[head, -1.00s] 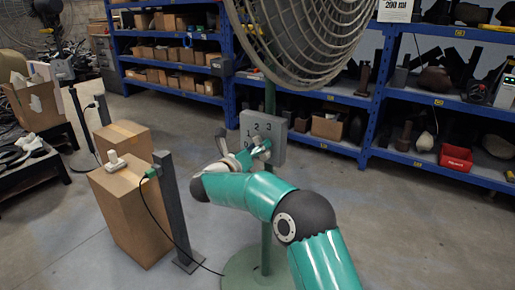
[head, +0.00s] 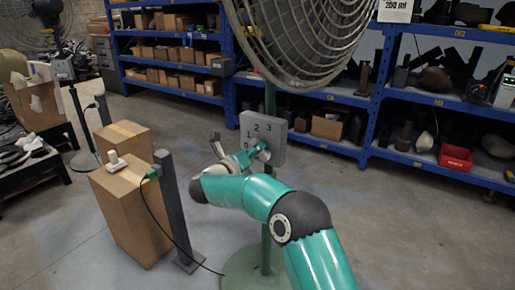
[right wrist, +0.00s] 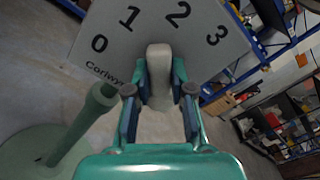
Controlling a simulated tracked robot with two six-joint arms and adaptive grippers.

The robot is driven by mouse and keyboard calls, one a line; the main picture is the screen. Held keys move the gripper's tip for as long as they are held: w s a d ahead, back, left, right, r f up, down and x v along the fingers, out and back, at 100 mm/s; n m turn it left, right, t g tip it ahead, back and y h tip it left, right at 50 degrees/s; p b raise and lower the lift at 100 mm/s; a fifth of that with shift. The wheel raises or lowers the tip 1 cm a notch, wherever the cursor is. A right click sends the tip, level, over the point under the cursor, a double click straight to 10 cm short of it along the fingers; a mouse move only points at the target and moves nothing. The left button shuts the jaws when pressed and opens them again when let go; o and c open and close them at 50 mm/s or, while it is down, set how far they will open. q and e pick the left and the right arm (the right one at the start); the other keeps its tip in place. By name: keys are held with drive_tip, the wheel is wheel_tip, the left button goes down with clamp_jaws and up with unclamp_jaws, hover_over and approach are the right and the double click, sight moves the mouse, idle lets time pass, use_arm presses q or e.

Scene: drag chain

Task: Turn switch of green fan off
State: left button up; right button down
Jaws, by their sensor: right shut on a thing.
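The green fan has a wire cage (head: 300,40) at the top, a green pole and a round green base (head: 250,270). A grey switch box (head: 275,128) marked 0, 1, 2, 3 is on its pole, and its face (right wrist: 115,45) fills the top of the right wrist view. My right gripper (right wrist: 158,92) is shut on the pale switch knob (right wrist: 158,60), one finger on each side. The knob's far end lies between the 1 and the 2 in that view. In the head view the gripper (head: 260,151) is against the box front. My left gripper is not in view.
Blue shelves (head: 420,160) with boxes and a red bin (head: 455,157) stand behind.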

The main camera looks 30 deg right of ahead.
drive_tip(key=shift+w+a+f+n+p, duration=0.15)
drive_tip(key=shift+f+n+p, duration=0.4)
drive_tip(key=shift+n, duration=1)
drive_tip(key=shift+w+f+n+p, duration=0.25)
drive_tip(key=shift+n+p, duration=0.4)
drive_tip(key=shift+n, duration=0.95)
drive_tip(key=shift+w+a+f+n+p, duration=0.1)
drive_tip(key=shift+f+n+p, duration=0.45)
drive_tip(key=shift+n, duration=1)
drive_tip(key=c, duration=1)
unclamp_jaws()
